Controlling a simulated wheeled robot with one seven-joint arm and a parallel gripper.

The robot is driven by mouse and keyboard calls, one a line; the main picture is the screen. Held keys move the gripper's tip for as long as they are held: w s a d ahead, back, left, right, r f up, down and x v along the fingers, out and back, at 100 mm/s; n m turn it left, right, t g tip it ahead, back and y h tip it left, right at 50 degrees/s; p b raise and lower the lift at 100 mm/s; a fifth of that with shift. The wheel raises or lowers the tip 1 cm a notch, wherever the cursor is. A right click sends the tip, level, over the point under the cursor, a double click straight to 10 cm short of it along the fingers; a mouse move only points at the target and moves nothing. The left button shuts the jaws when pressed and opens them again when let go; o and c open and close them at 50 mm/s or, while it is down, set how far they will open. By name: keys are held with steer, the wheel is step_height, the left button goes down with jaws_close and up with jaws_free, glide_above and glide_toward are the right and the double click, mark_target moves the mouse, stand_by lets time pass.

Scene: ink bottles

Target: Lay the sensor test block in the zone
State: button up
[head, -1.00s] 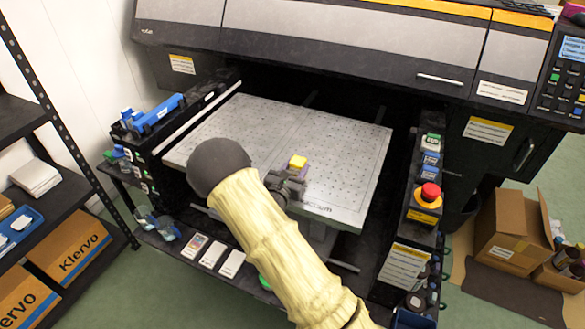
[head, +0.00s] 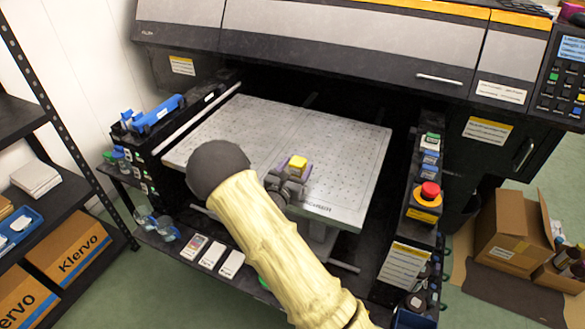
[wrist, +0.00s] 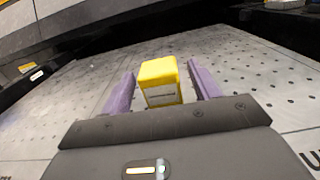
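The sensor test block, a yellow block (head: 297,162) with a pale label on its near side, is over the perforated grey plate of the machine. In the wrist view the block (wrist: 160,82) stands upright between the two purple fingers of my gripper (wrist: 162,88). A narrow strip of plate shows on each side of it, so the fingers look open around it, not touching. In the head view my gripper (head: 298,168) is over the plate's near middle, and my arm hides part of the plate. No marked zone can be made out.
The perforated plate (head: 350,150) is otherwise clear, with dark lettering at its front edge. The printer housing (head: 350,35) overhangs its back. A red stop button (head: 430,191) stands on the right rail, and a blue tool (head: 160,112) lies on the left ledge.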

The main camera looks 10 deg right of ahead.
steer(key=shift+s+f, duration=0.25)
steer(key=shift+f, duration=0.45)
steer(key=shift+w+r+p, duration=0.15)
steer(key=shift+r+p, duration=0.45)
steer(key=b+v, duration=0.1)
steer(key=v, duration=1)
steer(key=shift+s+a+r, duration=0.25)
steer(key=shift+a+r, duration=0.05)
steer(key=shift+a, duration=0.05)
